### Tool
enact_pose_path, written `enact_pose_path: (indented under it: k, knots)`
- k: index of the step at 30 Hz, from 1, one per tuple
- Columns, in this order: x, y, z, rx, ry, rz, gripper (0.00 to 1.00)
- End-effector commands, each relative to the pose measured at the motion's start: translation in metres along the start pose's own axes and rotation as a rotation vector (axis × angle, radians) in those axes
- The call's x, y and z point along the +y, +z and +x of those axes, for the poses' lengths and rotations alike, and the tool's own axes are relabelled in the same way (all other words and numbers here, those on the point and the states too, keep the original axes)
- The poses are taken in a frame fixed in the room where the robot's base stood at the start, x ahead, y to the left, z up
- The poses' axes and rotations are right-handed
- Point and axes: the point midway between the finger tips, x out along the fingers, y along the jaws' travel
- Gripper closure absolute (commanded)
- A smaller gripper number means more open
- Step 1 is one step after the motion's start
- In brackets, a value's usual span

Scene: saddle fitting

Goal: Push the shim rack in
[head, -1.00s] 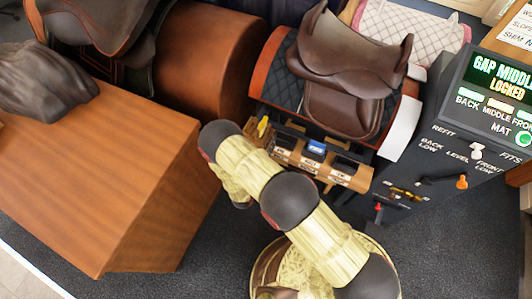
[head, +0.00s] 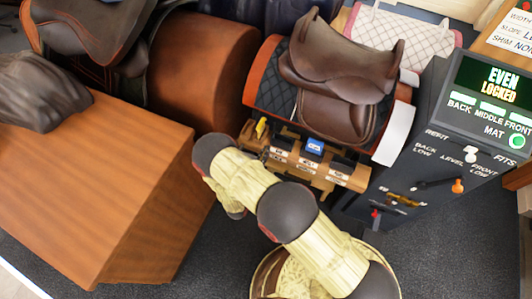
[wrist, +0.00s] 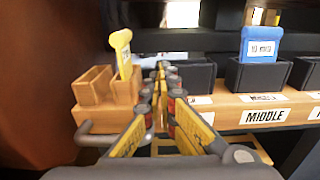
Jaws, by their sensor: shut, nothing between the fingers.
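The shim rack (head: 345,180) is a wooden tray with labelled dark compartments, jutting out below the saddle (head: 335,65). In the wrist view its front board (wrist: 232,117) carries a MIDDLE label. A blue shim (wrist: 261,44) stands in a compartment; it also shows in the head view (head: 315,146). A yellow shim (wrist: 122,50) stands in a wooden holder (wrist: 92,88) at the rack's left. My gripper (wrist: 165,75) is shut and empty, its fingertips beside the yellow shim's holder and over the rack's left part. Contact cannot be told. In the head view my arm hides the gripper.
A dark console (head: 465,110) stands right of the rack, with levers and a display reading EVEN LOCKED. A brown wooden block (head: 130,190) stands at the left. Dark carpet (head: 215,255) is clear between the block and my base.

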Motion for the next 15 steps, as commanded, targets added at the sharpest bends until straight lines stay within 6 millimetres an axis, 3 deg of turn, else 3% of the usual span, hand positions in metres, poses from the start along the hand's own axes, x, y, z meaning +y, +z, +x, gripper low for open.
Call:
enact_pose_path:
  k: [1, 6, 15]
  knots:
    - [0.001, 0.002, -0.014, 0.001, 0.006, -0.002, 1.00]
    - [0.001, 0.003, -0.050, 0.001, 0.006, -0.003, 1.00]
    - [0.000, 0.000, -0.091, 0.002, 0.004, -0.002, 1.00]
